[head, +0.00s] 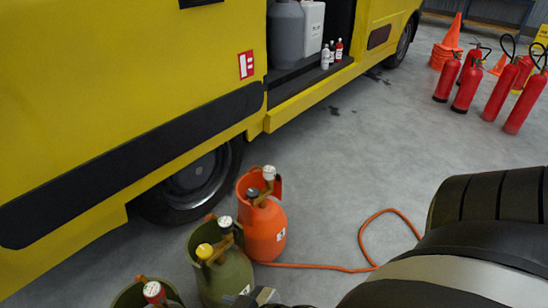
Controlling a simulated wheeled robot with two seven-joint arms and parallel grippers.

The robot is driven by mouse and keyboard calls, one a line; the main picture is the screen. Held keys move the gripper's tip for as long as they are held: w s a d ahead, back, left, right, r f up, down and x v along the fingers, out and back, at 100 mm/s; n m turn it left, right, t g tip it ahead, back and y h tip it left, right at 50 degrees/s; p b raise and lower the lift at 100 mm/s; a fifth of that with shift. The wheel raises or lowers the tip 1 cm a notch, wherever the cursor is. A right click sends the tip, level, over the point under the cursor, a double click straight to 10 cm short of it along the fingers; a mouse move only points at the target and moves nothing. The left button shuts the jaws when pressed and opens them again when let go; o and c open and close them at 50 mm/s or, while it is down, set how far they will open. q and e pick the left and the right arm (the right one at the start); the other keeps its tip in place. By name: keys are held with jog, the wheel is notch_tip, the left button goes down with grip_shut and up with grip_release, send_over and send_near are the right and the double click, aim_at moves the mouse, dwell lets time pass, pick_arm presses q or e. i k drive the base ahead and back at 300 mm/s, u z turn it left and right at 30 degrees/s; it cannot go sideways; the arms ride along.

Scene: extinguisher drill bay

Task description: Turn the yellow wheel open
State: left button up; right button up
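The yellow wheel (204,251) sits on the valve on top of an olive-green gas cylinder (222,281), low in the head view. My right arm fills the lower right corner. A dark grey part, which looks like my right gripper (264,298), shows at the bottom edge, right of the green cylinder and below the wheel. Its fingers are cut off, so I cannot tell whether it is open. My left gripper is not in view.
An orange cylinder (262,228) stands just behind the green one. An orange hose (362,240) lies on the floor. A yellow truck (110,90) stands left; red extinguishers (468,86) stand back right.

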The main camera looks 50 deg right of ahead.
aim_at(204, 251)
jog(key=z, duration=0.6)
jog(key=i, duration=0.3)
jog(key=z, duration=0.25)
jog(key=k, duration=1.2)
jog(key=z, duration=0.4)
jog(key=i, duration=0.9)
jog(key=u, duration=0.55)
jog(key=i, duration=0.65)
jog(key=u, duration=0.5)
